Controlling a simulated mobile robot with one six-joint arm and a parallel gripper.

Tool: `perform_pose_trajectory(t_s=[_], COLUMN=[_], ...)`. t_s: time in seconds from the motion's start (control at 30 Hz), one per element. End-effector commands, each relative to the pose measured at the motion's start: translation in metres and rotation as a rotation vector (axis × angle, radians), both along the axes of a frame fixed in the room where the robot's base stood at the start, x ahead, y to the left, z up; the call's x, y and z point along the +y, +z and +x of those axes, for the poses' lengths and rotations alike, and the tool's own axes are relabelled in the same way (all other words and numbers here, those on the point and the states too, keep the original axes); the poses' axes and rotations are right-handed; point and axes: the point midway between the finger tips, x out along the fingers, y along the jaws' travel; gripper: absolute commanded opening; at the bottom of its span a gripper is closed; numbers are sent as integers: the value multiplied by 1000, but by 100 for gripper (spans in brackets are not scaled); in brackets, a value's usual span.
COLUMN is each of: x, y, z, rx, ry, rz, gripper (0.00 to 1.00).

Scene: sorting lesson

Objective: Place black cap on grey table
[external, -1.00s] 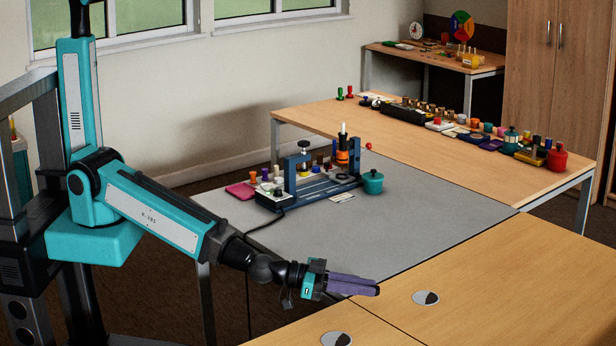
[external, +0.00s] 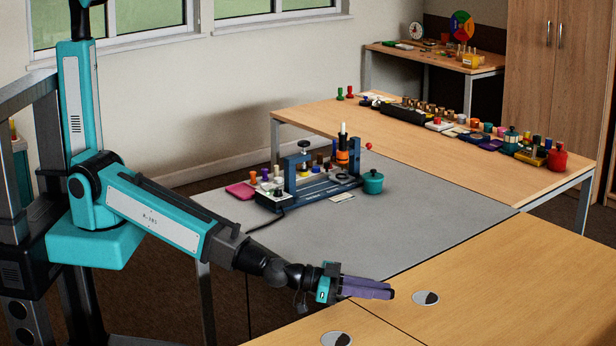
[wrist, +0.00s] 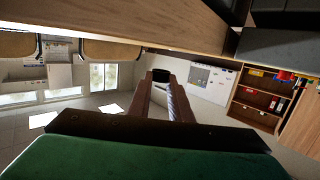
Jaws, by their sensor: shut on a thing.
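My gripper (external: 388,291) reaches out low by the front wooden tables, its purple fingers pointing right. In the wrist view my gripper (wrist: 162,84) is shut on a small dark round thing, the black cap (wrist: 160,75), held at the fingertips. In the external view the cap cannot be made out at the finger ends. The grey table (external: 430,212) lies behind and to the left of the fingertips. Its right part is bare.
A blue fixture (external: 320,190), a teal pot (external: 373,183) and a pink pad (external: 240,191) stand at the grey table's far side. Dark-and-white discs (external: 425,298) (external: 336,339) lie on the front wooden tables. A long wooden table (external: 430,147) with several stamps and jars stands behind.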

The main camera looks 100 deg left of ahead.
Motion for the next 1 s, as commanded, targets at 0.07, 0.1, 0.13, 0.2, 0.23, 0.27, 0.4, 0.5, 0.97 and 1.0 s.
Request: perform_pose_trajectory(t_s=[0.07,0.1,0.13,0.2,0.23,0.27,0.4,0.5,0.97,1.0], x=[0,0,0,0,0,0,0,0,0,0], y=[-16,-21,-24,-28,-29,-30,-30,-30,-34,-34], z=[-1,-1,-1,-1,-1,-1,-2,-2,-2,-2], rx=[4,3,3,3,2,2,1,2,2,2], ry=[1,1,1,1,0,0,0,0,0,0], rz=[1,2,1,1,0,0,0,0,0,0], gripper=[0,0,0,0,0,0,0,0,38,38])
